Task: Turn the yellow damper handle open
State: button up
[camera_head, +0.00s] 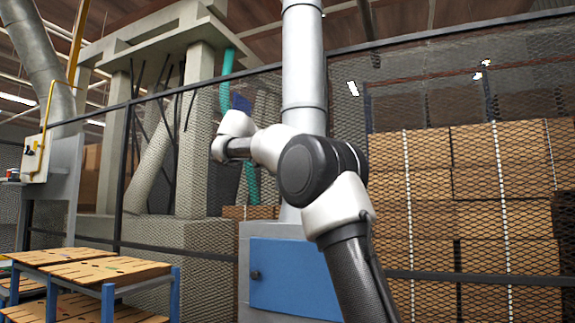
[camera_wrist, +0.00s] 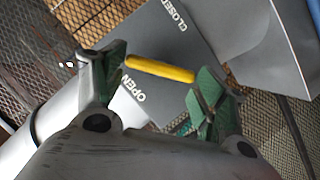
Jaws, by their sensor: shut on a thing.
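The yellow damper handle (camera_wrist: 160,69) shows in the wrist view as a short bar, tilted slightly down to the right. My gripper (camera_wrist: 161,72) has its green-padded fingers at the two ends of the bar and is shut on it. The handle is in front of a grey plate (camera_wrist: 205,55) marked CLOSED at the top and OPEN below. In the picture the bar lies between the two words, nearer OPEN. In the head view the handle and my fingertips are hidden or cannot be made out; my arm reaches up in front of the grey vertical duct (camera_head: 303,70).
A mesh fence (camera_head: 430,125) stands across the scene, with stacked cartons (camera_head: 505,190) at right. A grey cabinet with a blue door (camera_head: 292,278) is below the duct. A blue-framed table (camera_head: 108,290) with brown boards is at lower left.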

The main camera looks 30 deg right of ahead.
jog(key=n+h, duration=0.1)
jog(key=n, duration=0.1)
jog(key=n+h, duration=0.1)
jog(key=n, duration=0.2)
jog(key=f+n+h, duration=0.1)
jog(key=n+h, duration=0.1)
jog(key=n, duration=0.1)
jog(key=shift+w+a+g, duration=0.2)
jog(key=shift+w+g, duration=0.1)
jog(key=shift+g, duration=0.1)
jog(key=shift+f+n, duration=0.1)
jog(key=shift+n, duration=0.2)
jog(key=o, duration=1)
jog(key=v, duration=1.2)
jog(key=shift+f, duration=0.1)
jog(key=shift+w+a, duration=0.1)
